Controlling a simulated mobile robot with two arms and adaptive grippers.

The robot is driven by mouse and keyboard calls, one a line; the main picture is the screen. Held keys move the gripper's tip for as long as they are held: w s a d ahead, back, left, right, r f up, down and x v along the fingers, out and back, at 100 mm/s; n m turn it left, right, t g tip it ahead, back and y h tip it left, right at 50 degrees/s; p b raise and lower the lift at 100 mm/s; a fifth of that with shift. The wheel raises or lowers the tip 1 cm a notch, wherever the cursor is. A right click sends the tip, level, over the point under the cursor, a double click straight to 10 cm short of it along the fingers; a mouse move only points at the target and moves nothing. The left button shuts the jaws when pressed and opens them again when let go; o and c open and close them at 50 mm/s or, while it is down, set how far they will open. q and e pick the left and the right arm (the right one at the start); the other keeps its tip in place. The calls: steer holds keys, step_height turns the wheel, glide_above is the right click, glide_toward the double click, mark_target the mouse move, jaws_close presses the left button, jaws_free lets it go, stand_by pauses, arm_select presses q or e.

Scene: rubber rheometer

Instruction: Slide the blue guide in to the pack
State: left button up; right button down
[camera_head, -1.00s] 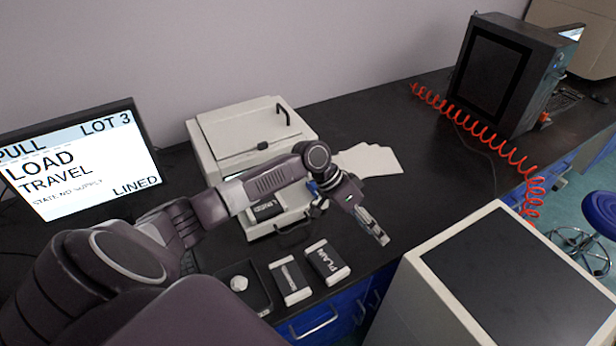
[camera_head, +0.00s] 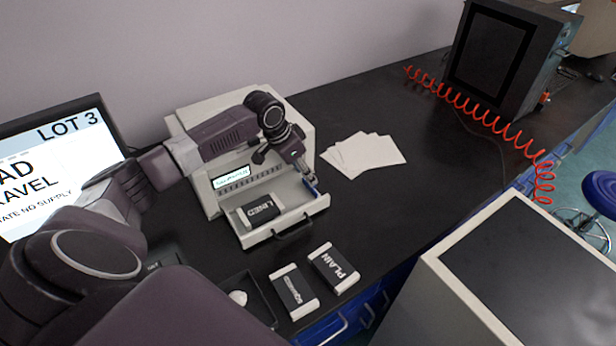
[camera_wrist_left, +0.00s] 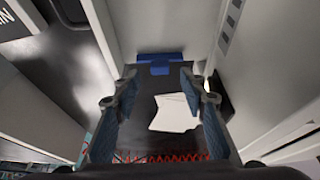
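The drawer (camera_head: 262,236) of the pale machine is pulled out. The pack marked LINED (camera_head: 258,211), dark with a light end, lies in the drawer's left part. The blue guide (camera_head: 318,188) shows as a small blue piece at the drawer's right side, apart from the pack and partly hidden by my gripper. In the left wrist view the blue guide (camera_wrist_left: 160,64) lies just beyond the fingertips, centred between them. My left gripper (camera_head: 309,179) is above the drawer's right side; in its wrist view the fingers (camera_wrist_left: 158,78) are apart with nothing between them. My right gripper is not in view.
Packs marked PLAIN (camera_head: 334,268) and another label (camera_head: 293,291) lie on the counter before the drawer. A dark tray (camera_head: 250,287) holds a white lump. White sheets (camera_head: 363,154) lie right of the machine. A screen (camera_head: 62,178) stands left.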

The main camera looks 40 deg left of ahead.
arm_select(q)
steer(key=x, duration=0.3)
steer(key=shift+w+f, duration=0.1)
steer(key=shift+d+f, duration=0.1)
steer(key=shift+f, duration=0.2)
steer(key=shift+w, duration=0.1)
steer(key=c, duration=0.9)
jaws_close()
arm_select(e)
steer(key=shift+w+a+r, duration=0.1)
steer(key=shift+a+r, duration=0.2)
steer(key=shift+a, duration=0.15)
